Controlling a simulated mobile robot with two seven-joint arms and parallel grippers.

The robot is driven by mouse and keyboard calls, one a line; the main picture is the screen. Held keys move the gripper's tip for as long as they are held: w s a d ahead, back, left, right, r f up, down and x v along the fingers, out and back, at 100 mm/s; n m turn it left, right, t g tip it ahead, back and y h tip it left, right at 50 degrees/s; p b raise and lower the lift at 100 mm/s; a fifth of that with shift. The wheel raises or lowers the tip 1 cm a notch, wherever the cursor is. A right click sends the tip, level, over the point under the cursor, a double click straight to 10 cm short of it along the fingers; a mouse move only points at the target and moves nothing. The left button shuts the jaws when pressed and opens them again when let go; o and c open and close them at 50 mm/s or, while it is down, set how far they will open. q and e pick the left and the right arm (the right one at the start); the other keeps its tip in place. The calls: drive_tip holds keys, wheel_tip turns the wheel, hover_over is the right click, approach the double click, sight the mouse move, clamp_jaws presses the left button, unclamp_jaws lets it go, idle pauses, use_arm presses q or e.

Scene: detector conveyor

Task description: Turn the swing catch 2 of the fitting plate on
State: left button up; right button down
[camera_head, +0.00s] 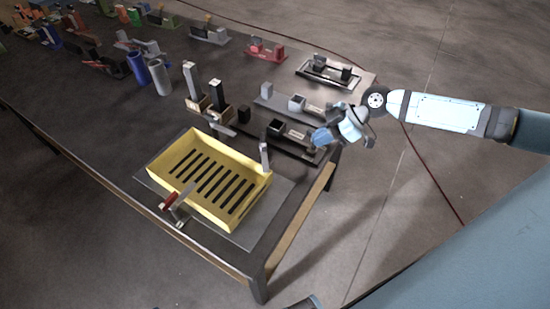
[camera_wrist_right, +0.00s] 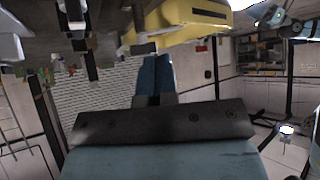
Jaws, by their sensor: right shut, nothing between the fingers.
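A yellow slotted tray (camera_head: 239,217) sits on a flat grey plate (camera_head: 268,214) near the table's front corner; I take this as the fitting plate. A catch with a red handle (camera_head: 170,201) stands at the tray's near left side. A grey upright catch (camera_head: 265,156) stands at its far right side. Which one is catch 2 I cannot tell. My right gripper (camera_head: 319,139) is shut and empty, right of the grey catch and apart from it. Its blue fingers (camera_wrist_right: 153,76) are together in the wrist view, where the yellow tray (camera_wrist_right: 184,17) shows at the top.
Dark and grey fixtures (camera_head: 290,130) with small blocks lie beside my right gripper. Two upright grey posts (camera_head: 215,94) in holders stand behind the tray. Blue (camera_head: 138,68) and grey (camera_head: 160,77) cylinders stand farther back. The floor right of the table is mostly clear.

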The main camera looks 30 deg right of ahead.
sight(264, 152)
drive_tip(key=p+x, duration=0.1)
drive_tip(key=x, duration=0.7)
drive_tip(key=shift+w+a+f+p, duration=0.15)
drive_tip(key=shift+a+p, duration=0.15)
drive_tip(key=shift+p, duration=0.05)
drive_tip(key=a, duration=0.1)
drive_tip(key=w+a, duration=0.1)
drive_tip(key=a+p, duration=0.1)
drive_tip(key=shift+w+a+f, duration=0.15)
drive_tip(key=shift+f, duration=0.15)
drive_tip(key=shift+w+a+f, duration=0.1)
drive_tip(key=shift+w+a, duration=0.1)
drive_tip(key=shift+a, duration=0.25)
